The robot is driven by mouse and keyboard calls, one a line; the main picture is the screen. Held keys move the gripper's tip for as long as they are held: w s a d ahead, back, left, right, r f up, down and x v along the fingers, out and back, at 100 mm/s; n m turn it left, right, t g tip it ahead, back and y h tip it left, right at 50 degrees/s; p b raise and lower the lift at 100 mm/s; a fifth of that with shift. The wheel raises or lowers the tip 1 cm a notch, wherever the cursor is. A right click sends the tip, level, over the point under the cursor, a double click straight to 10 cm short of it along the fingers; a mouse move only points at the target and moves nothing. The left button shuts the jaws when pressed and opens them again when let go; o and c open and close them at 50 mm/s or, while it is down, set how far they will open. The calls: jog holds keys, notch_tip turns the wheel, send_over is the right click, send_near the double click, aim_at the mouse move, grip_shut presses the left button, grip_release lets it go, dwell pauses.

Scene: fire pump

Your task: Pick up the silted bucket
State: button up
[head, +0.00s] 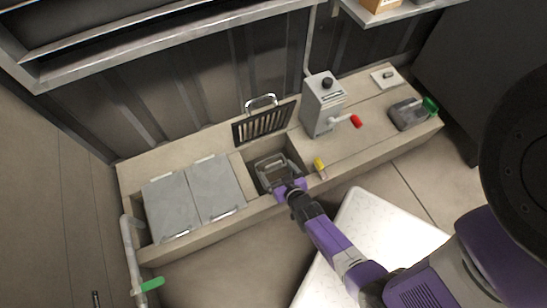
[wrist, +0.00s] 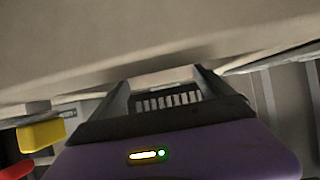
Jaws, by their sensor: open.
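The silted bucket appears to be the dark grey squarish container (head: 268,163) sitting in an open recess of the long beige plinth in the head view. Its contents are hard to make out. My gripper (head: 284,182) is at the near side of the recess, over the bucket's near edge, and hides part of it. In the wrist view my gripper (wrist: 163,84) has its two dark fingers apart, with a slatted grate visible between them. I cannot tell whether the fingers touch the bucket, and I cannot make it out in the wrist view.
A slatted grate (head: 265,123) stands upright behind the recess. Grey lids (head: 172,207) lie to its left. A yellow handle (head: 319,166) and a grey box (head: 321,103) with a red-tipped lever are to the right. A white-topped surface (head: 370,232) is nearer me.

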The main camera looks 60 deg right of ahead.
aim_at(274, 165)
jog(key=b+x, duration=0.2)
jog(key=x, duration=0.1)
jog(key=f+b+x, duration=0.1)
jog(key=shift+d+f, duration=0.15)
jog(key=shift+d, duration=0.15)
jog(key=shift+w+d, duration=0.2)
jog(key=shift+w, duration=0.1)
jog(key=c, duration=1.9)
grip_shut()
